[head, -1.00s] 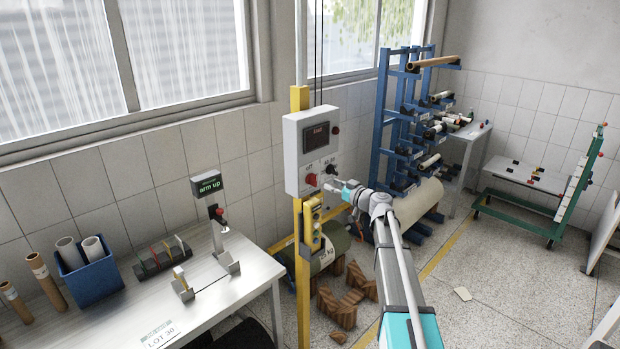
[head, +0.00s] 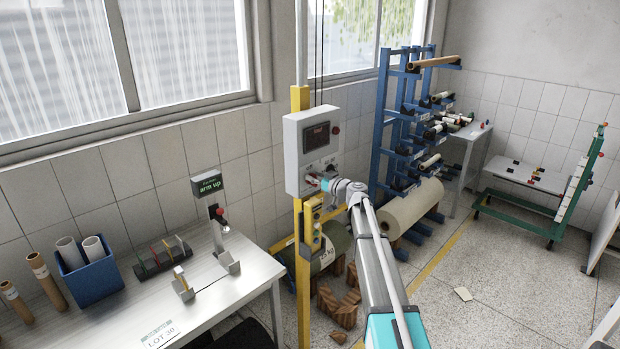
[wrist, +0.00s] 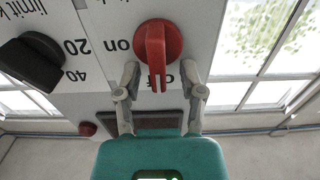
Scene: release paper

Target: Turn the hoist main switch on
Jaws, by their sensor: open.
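The hoist control box (head: 291,165) is a light grey cabinet on a yellow post, with a dark display (head: 316,137) showing red characters. Its red rotary switch (wrist: 155,50) shows large in the wrist view, which is upside down. The switch's handle runs up and down in that picture, its long end lying over the "off" label; "on" is to its left. My gripper (wrist: 160,80) is open, with one finger on each side of the handle's lower end, apart from it. In the head view my gripper (head: 320,182) is at the box's lower front and largely hides the switch.
A black dial (wrist: 32,60) marked 20 and 40 sits left of the switch in the wrist view. A yellow pendant (head: 312,222) hangs below the box. A metal bench (head: 110,270) is at left; a blue roll rack (head: 385,130) stands behind my arm.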

